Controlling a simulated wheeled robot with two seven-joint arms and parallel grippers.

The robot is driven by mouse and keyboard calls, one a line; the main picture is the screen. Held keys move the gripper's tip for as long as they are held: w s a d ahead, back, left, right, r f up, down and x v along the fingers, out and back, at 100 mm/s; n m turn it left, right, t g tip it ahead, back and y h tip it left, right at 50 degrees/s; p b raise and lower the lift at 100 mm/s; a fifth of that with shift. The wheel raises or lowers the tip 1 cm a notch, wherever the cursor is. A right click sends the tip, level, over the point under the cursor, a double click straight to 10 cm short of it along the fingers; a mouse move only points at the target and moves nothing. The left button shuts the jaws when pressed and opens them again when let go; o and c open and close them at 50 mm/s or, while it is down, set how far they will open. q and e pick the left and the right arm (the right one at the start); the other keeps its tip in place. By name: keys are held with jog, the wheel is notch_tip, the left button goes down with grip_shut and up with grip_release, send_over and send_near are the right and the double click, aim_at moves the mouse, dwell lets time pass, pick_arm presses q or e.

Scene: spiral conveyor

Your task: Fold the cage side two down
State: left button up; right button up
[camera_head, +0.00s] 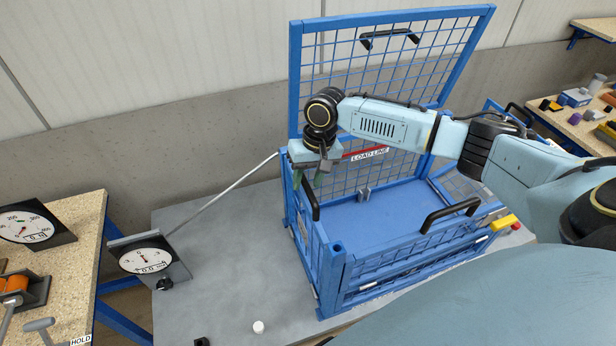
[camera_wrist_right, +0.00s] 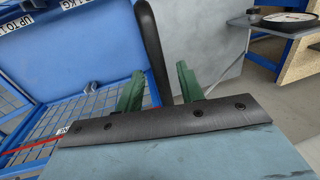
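The blue cage (camera_head: 339,262) stands on a grey platform, with a blue floor panel (camera_head: 375,208) inside. Its tall mesh back side (camera_head: 292,75) stands upright, with a black handle at the top. The left side carries a black handle (camera_head: 311,200), and the front side carries another (camera_head: 450,214). My right gripper (camera_head: 308,178) reaches over the left side. In the right wrist view, a black handle (camera_wrist_right: 150,45) rises between the green fingers (camera_wrist_right: 160,88), with gaps visible beside it. The gripper looks open. Which sides are labelled two cannot be read. My left gripper is out of view.
A dial gauge (camera_head: 146,260) stands on the grey platform (camera_head: 225,290) left of the cage, with a thin rod running to the cage. A small white cylinder (camera_head: 258,327) is in front. Workbenches stand at far left (camera_head: 75,270) and right.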

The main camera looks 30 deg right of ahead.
grip_shut()
jog(key=shift+a, duration=0.1)
dwell(0.3)
